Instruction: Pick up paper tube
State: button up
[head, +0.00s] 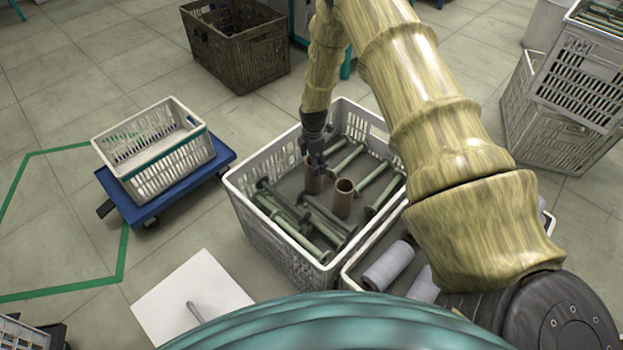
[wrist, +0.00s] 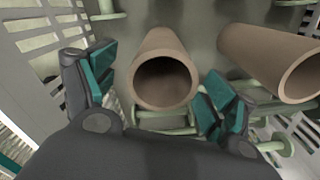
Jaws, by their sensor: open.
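Two brown paper tubes stand in a grey-white crate (head: 268,245) among green and dark bobbins. One paper tube (head: 313,182) is right below my gripper (head: 316,160) in the head view, its top partly hidden by the fingers. The other paper tube (head: 343,200) stands just to its right. In the wrist view the first tube (wrist: 163,72) shows its open end between my teal-padded fingers (wrist: 155,95), which are spread apart on either side of it. The second tube (wrist: 275,62) is at the right, outside the fingers. I cannot tell whether either finger touches the tube.
Green bobbins (head: 375,185) lie around the tubes. The crate walls surround my gripper. A second crate with white-wound bobbins (head: 388,266) adjoins at the front right. A white crate on a blue dolly (head: 190,183) is left, a brown crate (head: 238,60) behind, stacked crates (head: 565,95) at right.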

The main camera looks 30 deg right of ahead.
jog(key=f, duration=0.3)
jog(key=f+b, duration=0.1)
jog(key=f, duration=0.1)
jog(key=shift+s, duration=0.25)
jog(key=c, duration=0.9)
